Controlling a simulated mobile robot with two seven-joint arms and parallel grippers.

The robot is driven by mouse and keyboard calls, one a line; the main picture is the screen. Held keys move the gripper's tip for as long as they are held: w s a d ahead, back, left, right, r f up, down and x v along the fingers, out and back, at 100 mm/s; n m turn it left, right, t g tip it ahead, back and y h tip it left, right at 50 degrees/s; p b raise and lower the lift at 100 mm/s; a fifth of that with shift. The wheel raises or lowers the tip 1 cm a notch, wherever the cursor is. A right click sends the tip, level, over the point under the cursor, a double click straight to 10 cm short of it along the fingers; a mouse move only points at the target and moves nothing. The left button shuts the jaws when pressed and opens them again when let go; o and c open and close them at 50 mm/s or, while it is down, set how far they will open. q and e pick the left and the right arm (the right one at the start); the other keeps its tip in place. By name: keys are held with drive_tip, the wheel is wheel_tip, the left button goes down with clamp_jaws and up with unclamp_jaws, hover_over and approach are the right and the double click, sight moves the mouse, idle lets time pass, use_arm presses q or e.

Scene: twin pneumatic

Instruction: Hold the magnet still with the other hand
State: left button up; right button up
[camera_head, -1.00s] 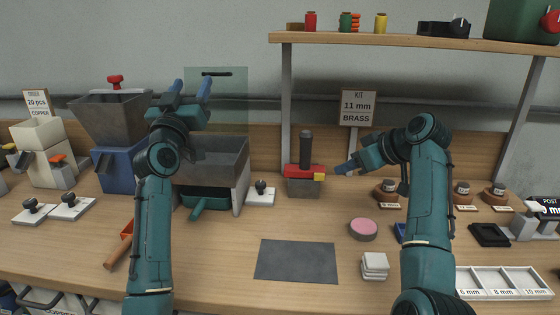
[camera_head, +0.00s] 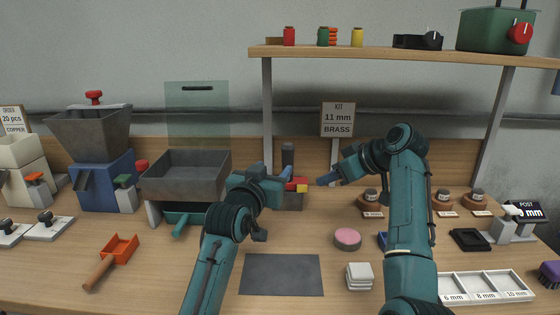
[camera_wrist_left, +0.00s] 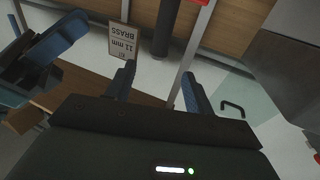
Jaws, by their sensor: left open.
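The task's magnet appears to be the dark upright rod (camera_head: 288,156) over a red and yellow block (camera_head: 300,184) on a grey base (camera_head: 294,201) at the back middle of the bench. In the left wrist view the rod (camera_wrist_left: 166,28) shows beyond and between the spread fingers. My left gripper (camera_head: 276,178) is open and empty just in front of it, hiding part of the block and base. My right gripper (camera_head: 326,181) is just to its right, pointing at the yellow end with a small gap. Whether its fingers are parted is unclear.
A hopper with a grey tray (camera_head: 186,172) stands left of the magnet. An orange scoop (camera_head: 120,248) lies at front left. A dark mat (camera_head: 281,275) lies in front, with a pink disc (camera_head: 347,239) and white tiles (camera_head: 360,276) to its right. A shelf (camera_head: 400,53) hangs above.

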sight(286, 154)
use_arm(q)
drive_tip(key=x, duration=1.2)
drive_tip(key=shift+c, duration=0.5)
clamp_jaws()
use_arm(e)
drive_tip(key=shift+c, duration=0.4)
clamp_jaws()
idle(1.3)
